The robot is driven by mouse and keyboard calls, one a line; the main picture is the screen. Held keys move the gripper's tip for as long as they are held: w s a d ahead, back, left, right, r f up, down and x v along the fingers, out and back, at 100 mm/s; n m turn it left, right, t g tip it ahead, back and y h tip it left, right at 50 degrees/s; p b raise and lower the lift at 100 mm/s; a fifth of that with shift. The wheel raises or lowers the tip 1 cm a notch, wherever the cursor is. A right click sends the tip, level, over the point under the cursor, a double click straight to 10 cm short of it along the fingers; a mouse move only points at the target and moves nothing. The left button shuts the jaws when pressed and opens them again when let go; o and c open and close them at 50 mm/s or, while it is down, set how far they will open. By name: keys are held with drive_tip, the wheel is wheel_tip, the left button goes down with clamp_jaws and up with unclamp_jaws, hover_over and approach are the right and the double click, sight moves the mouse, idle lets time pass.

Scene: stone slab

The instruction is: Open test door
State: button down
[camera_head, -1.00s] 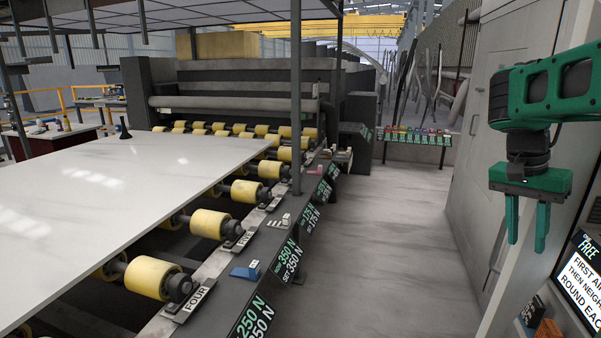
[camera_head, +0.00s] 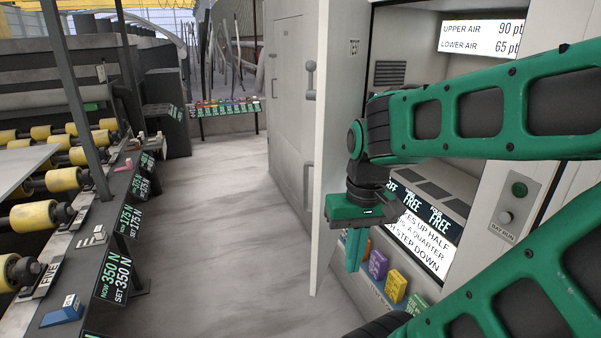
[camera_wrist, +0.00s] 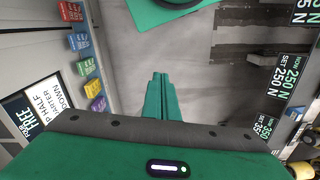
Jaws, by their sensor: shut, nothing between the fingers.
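A tall grey door (camera_head: 287,110) stands right of the aisle in the head view. It appears closed, with an upright bar handle (camera_head: 307,182) low on its right side and a knobbed lever (camera_head: 310,82) higher up. My gripper (camera_head: 353,268) points down to the right of this door, in front of the lit bay, apart from the handle. Its green fingers are together and empty. In the wrist view, the gripper (camera_wrist: 162,78) also shows its fingers side by side with nothing between; the door handle is not clearly visible there.
The bay holds screens (camera_head: 420,235), several coloured boxes (camera_head: 378,264) and a button panel (camera_head: 510,205) at the right. A white upright panel (camera_head: 338,130) separates bay and door. The roller line (camera_head: 125,230) runs along the left. The aisle floor (camera_head: 215,220) is clear.

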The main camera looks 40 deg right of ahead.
drive_tip(key=w+d+r+n+t+y, duration=0.1)
drive_tip(key=w+d+r+n, duration=0.25)
drive_tip(key=w, duration=0.25)
drive_tip(key=w+d+r+n+t, duration=0.1)
drive_tip(key=w+d+r+n, duration=0.1)
drive_tip(key=w+d+r, duration=0.3)
drive_tip(key=w+d+r+n+t, duration=0.1)
drive_tip(key=w+d+r+n, duration=0.15)
drive_tip(key=d, duration=0.35)
drive_tip(key=w+d+r+n+t, duration=0.1)
drive_tip(key=d+r+n, duration=0.25)
drive_tip(key=d, duration=0.25)
drive_tip(key=w+a+f, duration=0.4)
drive_tip(key=w+f, duration=0.2)
drive_tip(key=f, duration=0.3)
drive_tip(key=shift+a+f+y, duration=0.2)
drive_tip(key=shift+a+y, duration=0.05)
drive_tip(key=shift+y, duration=0.15)
drive_tip(key=shift+w+n, duration=0.15)
drive_tip(key=shift+n, duration=0.1)
